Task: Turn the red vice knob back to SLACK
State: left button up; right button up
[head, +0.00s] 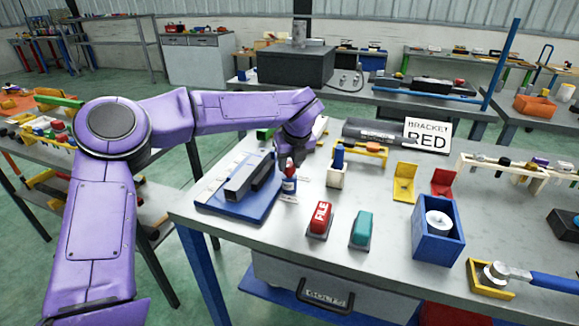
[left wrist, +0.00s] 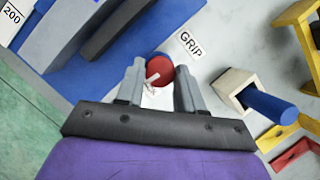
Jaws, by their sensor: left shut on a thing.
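The red vice knob (head: 289,186) stands at the right end of the vice (head: 236,207), which has a blue base and dark grey jaws. My right gripper is not in view.
A wooden block with a blue-handled tool (head: 336,168) stands close right of the knob. A red FILE block (head: 320,218) and a teal block (head: 361,229) are in front. A blue box (head: 437,235) stands farther right. The bench's left edge is near the vice.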

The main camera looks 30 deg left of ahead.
pick_arm(q)
jog(key=shift+n, duration=0.6)
jog(key=shift+w, duration=0.1)
jog(key=o, duration=1)
jog(key=shift+a+f+g, duration=0.1)
jog(key=shift+g, duration=0.2)
jog(key=b+v, duration=0.1)
jog(key=v, duration=0.9)
jog(key=shift+r, duration=0.25)
